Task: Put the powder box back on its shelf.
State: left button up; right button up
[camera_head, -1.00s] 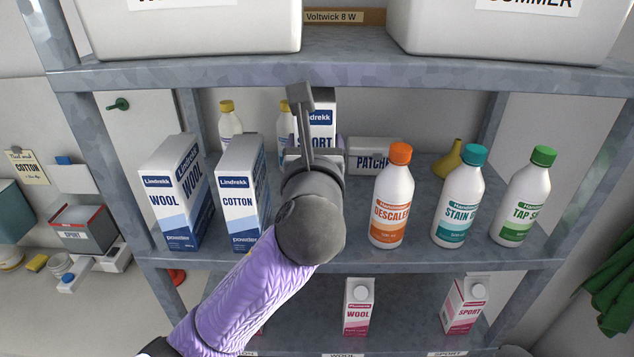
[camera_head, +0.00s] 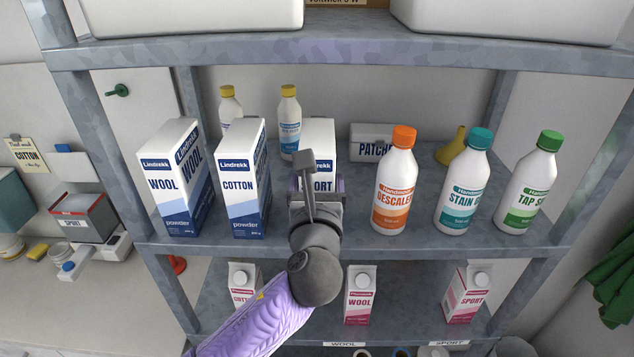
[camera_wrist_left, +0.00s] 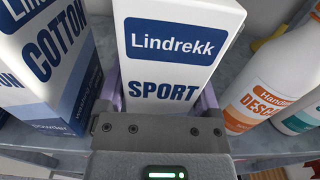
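The white and blue Lindrekk SPORT powder box (camera_head: 319,152) stands upright in the head view, between the COTTON powder box (camera_head: 242,180) and the orange-capped descaler bottle (camera_head: 394,190). My left gripper (camera_head: 316,190) is in front of its lower part, with a purple finger along each side, shut on it. In the left wrist view, the SPORT box (camera_wrist_left: 176,65) fills the middle between the fingers. Its base is hidden behind my gripper, so I cannot tell whether it touches the middle shelf (camera_head: 400,247). My right gripper is not in view.
The WOOL powder box (camera_head: 172,185) stands left of COTTON. Two yellow-capped bottles (camera_head: 290,125) and a PATCHES box (camera_head: 370,142) are behind. Stain bottle (camera_head: 463,190) and green-capped bottle (camera_head: 530,185) stand right. The upper shelf (camera_head: 340,47) hangs above; cartons (camera_head: 360,298) stand below.

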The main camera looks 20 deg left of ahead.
pick_arm(q)
jog(key=shift+o, duration=0.7)
jog(key=shift+r, duration=0.2)
jog(key=v, duration=1.2)
notch_tip(320, 180, down, 32)
jog(key=s+n+g+h, duration=0.1)
jog(key=n+g+h, duration=0.3)
jog(key=n+g, duration=0.55)
jog(key=s+a+f+n+g, duration=0.2)
jog(key=s+f+n, duration=0.4)
jog(key=s, duration=0.3)
jog(key=s+a+f+n+g, duration=0.2)
jog(key=s+f+n, duration=0.4)
jog(key=s+n, duration=0.2)
jog(key=s+a+f+n+g+h, duration=0.1)
jog(key=s+f+n, duration=0.5)
jog(key=s, duration=0.6)
jog(key=shift+a+f+n+g+b, duration=0.4)
jog(key=shift+a+n+g, duration=0.05)
jog(key=shift+a+g, duration=0.5)
